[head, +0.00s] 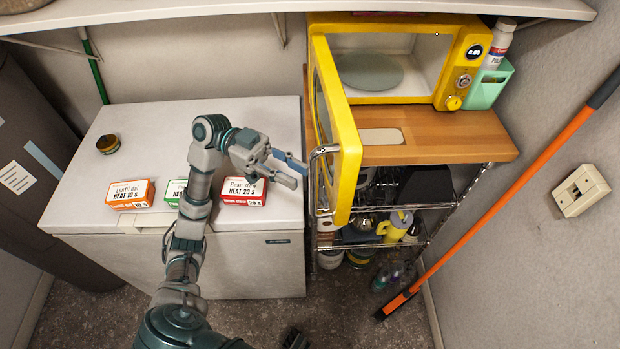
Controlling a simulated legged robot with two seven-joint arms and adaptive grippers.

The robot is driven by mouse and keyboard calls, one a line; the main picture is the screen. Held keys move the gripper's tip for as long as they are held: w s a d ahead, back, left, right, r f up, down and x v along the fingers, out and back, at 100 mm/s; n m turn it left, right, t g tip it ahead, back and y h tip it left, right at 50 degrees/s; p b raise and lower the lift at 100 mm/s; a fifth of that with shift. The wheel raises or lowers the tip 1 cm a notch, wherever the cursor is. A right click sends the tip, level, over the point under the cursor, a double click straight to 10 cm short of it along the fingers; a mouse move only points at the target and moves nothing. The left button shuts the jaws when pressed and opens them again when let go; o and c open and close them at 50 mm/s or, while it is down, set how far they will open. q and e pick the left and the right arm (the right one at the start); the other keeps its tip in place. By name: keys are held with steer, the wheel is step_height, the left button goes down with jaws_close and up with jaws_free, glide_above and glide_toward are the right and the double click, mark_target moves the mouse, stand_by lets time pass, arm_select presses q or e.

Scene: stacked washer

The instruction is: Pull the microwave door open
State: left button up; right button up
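The yellow microwave (457,67) stands on a wooden shelf top, and its cavity with a round plate (368,71) is in view. Its yellow door (346,135) is swung wide open on the left side, jutting toward me past the shelf's front edge. A metal bar handle (325,150) is on the door's left-facing side. My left gripper (299,176) is just left of the handle, with its fingers apart and nothing seen between them. Whether a fingertip touches the handle is unclear. My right gripper is not in view.
A white chest (150,245) at left carries an orange box (130,195), a green box (175,192), a red box (243,191) and a small jar (109,144). A green holder (487,84) stands right of the microwave. An orange pole (500,205) leans at right.

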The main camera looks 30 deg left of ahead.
arm_select(q)
steer(key=a, duration=0.7)
steer(key=shift+w+a, duration=0.25)
steer(key=shift+w, duration=0.05)
steer(key=shift+d, duration=0.15)
steer(key=shift+f, duration=0.1)
